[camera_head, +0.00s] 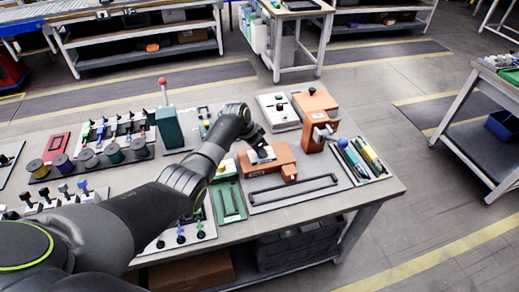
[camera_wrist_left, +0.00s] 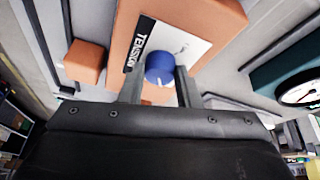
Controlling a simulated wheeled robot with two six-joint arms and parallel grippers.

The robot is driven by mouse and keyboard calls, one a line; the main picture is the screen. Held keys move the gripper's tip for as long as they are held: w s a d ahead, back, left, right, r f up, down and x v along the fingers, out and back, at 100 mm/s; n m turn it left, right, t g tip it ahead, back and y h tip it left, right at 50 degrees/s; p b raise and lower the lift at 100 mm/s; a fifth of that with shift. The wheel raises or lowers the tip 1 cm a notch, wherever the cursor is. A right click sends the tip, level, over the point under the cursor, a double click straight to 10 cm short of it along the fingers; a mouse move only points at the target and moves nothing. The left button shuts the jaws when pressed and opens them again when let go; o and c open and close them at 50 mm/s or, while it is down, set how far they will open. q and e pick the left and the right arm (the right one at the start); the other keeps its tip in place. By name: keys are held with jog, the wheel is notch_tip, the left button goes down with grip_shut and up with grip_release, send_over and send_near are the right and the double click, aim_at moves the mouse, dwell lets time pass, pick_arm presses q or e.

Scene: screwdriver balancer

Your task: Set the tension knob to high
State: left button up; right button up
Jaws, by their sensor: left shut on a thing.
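The tension knob (camera_wrist_left: 160,65) is a blue round knob on a white panel marked TENSION (camera_wrist_left: 143,42). The panel is on an orange box (camera_wrist_left: 120,25), which lies on the table in the head view (camera_head: 284,157). A white mark shows on the knob's lower edge in the wrist view; the scale print is too small to read. My left gripper (camera_wrist_left: 159,84) has a finger on each side of the knob and is shut on it. In the head view my left gripper (camera_head: 259,148) is over the box and hides the knob. My right gripper is out of view.
A taller orange unit (camera_head: 317,112) stands behind and right of the box. A black rectangular frame (camera_head: 293,190) lies in front, a green tray (camera_head: 228,199) to the left, and a tray of screwdrivers (camera_head: 363,158) to the right. A dial gauge (camera_wrist_left: 302,88) shows in the wrist view.

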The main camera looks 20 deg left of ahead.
pick_arm(q)
jog(key=o, duration=1)
jog(key=shift+c, duration=0.2)
jog(key=b+v, duration=0.1)
jog(key=v, duration=1.6)
jog(key=shift+r, duration=0.2)
jog(key=shift+s+a+f, duration=0.1)
